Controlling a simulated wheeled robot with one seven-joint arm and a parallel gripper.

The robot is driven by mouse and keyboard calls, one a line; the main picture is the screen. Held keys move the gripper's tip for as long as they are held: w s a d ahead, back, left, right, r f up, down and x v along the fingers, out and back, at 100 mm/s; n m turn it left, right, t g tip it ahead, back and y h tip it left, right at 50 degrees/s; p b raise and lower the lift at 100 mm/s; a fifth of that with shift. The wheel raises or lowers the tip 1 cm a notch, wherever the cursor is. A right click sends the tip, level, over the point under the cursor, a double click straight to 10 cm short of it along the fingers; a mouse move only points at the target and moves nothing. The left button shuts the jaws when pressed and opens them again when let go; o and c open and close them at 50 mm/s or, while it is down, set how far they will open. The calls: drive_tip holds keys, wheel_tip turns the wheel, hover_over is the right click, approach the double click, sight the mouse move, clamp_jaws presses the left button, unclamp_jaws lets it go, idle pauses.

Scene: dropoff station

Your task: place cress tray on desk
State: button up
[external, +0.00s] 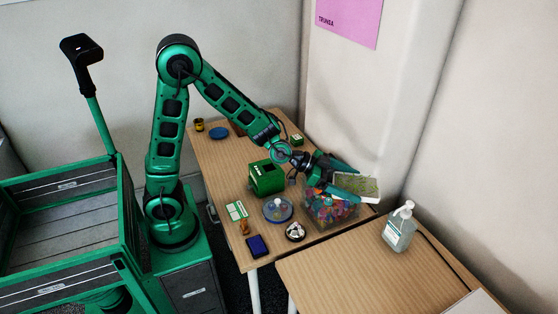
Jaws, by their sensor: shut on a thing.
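The cress tray (357,187), a pale shallow tray with green growth on top, is at the far right end of my arm. My gripper (343,187) is shut on its left side and holds it roughly level. The tray appears raised above a clear container of colourful pieces (330,212), near the wall corner. The wooden desk (220,172) stands under it. The contact between fingers and tray is small and partly hidden by the fingers.
A green box (266,178), a round clear-lidded dish (278,209), a metal bell (295,232) and a dark blue item (258,246) crowd the desk. A sanitizer bottle (399,229) stands on a second table (340,265), which has bare room. The wall is close behind the tray.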

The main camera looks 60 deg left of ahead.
drive_tip(key=s+d+f+m+g+h, duration=0.1)
drive_tip(key=s+d+f+m+h, duration=0.15)
drive_tip(key=d, duration=0.85)
hover_over(377, 285)
drive_tip(key=shift+n+y, duration=0.35)
wheel_tip(377, 285, down, 17)
drive_tip(key=shift+d+f, duration=0.1)
drive_tip(key=shift+f, duration=2.05)
drive_tip(key=shift+f, duration=0.1)
drive_tip(key=o, duration=1)
